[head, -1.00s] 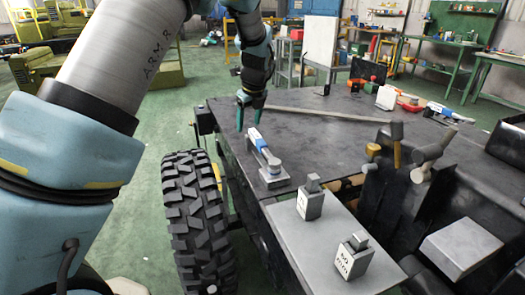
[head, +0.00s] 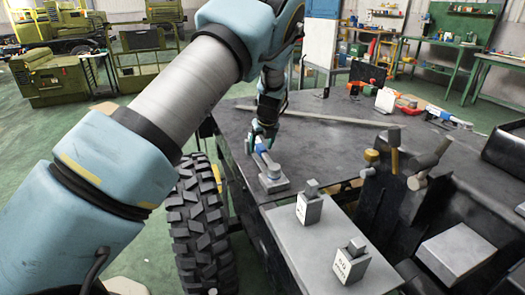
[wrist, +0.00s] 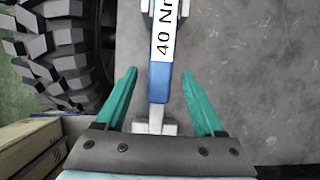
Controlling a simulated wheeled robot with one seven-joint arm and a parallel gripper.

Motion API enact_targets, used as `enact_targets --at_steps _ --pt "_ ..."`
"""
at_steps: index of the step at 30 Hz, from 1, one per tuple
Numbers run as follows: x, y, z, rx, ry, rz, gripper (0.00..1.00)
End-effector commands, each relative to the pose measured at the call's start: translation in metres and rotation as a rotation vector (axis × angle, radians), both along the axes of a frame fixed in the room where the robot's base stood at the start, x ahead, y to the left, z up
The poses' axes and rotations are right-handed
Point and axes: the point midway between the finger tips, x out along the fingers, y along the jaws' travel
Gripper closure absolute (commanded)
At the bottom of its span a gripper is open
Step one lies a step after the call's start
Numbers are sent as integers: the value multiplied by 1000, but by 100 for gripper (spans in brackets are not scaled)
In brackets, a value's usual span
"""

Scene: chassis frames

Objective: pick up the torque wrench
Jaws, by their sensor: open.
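The torque wrench (head: 265,157) lies near the left edge of the dark chassis top (head: 335,145). It has a blue grip, a white label and a grey block at its near end. In the wrist view its label (wrist: 163,38) reads "40 N", with the rest unclear. My gripper (head: 263,134) is over the far, blue-grip end of the wrench. In the wrist view my gripper (wrist: 159,74) is open, with one teal finger on each side of the grip and a gap on both sides. The exact height above the wrench cannot be told.
Two grey labelled blocks (head: 309,208) (head: 351,264) stand on a lower plate in front. A long grey bar (head: 335,118) lies behind my gripper. Another blue-and-grey tool (head: 448,117) lies at the back right. A large tyre (head: 197,225) stands left of the chassis.

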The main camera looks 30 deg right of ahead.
Motion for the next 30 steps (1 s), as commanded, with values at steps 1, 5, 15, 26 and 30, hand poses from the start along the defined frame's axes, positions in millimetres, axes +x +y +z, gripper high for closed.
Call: enact_targets --at_steps 1,5,15,26,30 --pt "2 0 -5 1 1 1 30" --pt "5 -1 -12 -1 0 1 30" --pt "5 -1 -12 -1 0 1 45" --pt "5 -1 -12 -1 0 1 85" --pt "5 -1 -12 -1 0 1 100"
